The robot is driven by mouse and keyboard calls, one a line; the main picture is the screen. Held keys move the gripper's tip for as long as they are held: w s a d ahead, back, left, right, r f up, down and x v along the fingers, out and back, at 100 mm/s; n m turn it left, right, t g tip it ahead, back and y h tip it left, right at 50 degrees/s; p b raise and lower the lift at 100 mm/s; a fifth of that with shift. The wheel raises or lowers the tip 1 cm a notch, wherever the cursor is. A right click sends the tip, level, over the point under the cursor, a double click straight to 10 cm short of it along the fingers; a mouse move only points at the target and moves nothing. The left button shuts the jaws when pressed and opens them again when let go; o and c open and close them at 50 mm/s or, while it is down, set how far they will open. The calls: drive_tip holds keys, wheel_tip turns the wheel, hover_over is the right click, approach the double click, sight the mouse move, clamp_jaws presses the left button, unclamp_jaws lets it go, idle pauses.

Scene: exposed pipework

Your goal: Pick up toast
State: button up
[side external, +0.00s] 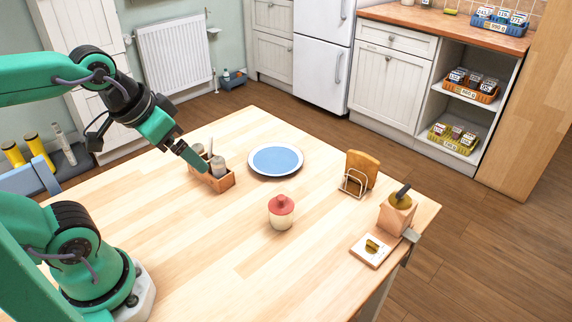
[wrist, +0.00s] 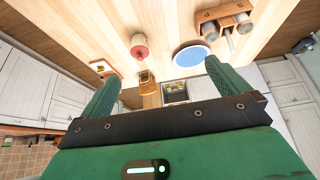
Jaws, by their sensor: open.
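A slice of brown toast (side external: 363,164) stands upright in a thin wire toast rack (side external: 351,186) near the right side of the wooden table. It also shows small in the wrist view (wrist: 147,77), seen between the two fingers but well beyond them. My gripper (side external: 197,164) is near the wooden condiment caddy (side external: 220,184) on the left part of the table, far to the left of the toast. In the wrist view its green fingers (wrist: 161,72) are spread apart with nothing between them. I cannot tell whether the fingertips touch the caddy.
A blue plate (side external: 275,159) lies right of the caddy. A red-lidded jar (side external: 281,212) stands mid-table. A wooden block holder (side external: 397,213) and a small white board (side external: 374,250) are by the right edge. The table's front middle is clear.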

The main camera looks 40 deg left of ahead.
drive_tip(key=shift+w+r, duration=0.1)
drive_tip(key=w+d+r+g, duration=0.15)
drive_tip(key=w+r, duration=0.45)
drive_tip(key=w, duration=0.6)
drive_tip(key=n+g, duration=0.1)
drive_tip(key=g, duration=0.3)
hover_over(361, 165)
drive_tip(key=shift+t, duration=0.25)
drive_tip(key=f, duration=1.8)
drive_tip(key=shift+s+a+f, duration=0.1)
drive_tip(key=shift+a+f, duration=0.1)
drive_tip(key=shift+a, duration=0.1)
drive_tip(key=shift+w+d+f, duration=0.15)
drive_tip(key=shift+f, duration=1.95)
drive_tip(key=shift+w+d+f, duration=0.1)
drive_tip(key=shift+f, duration=1.95)
drive_tip(key=c, duration=0.4)
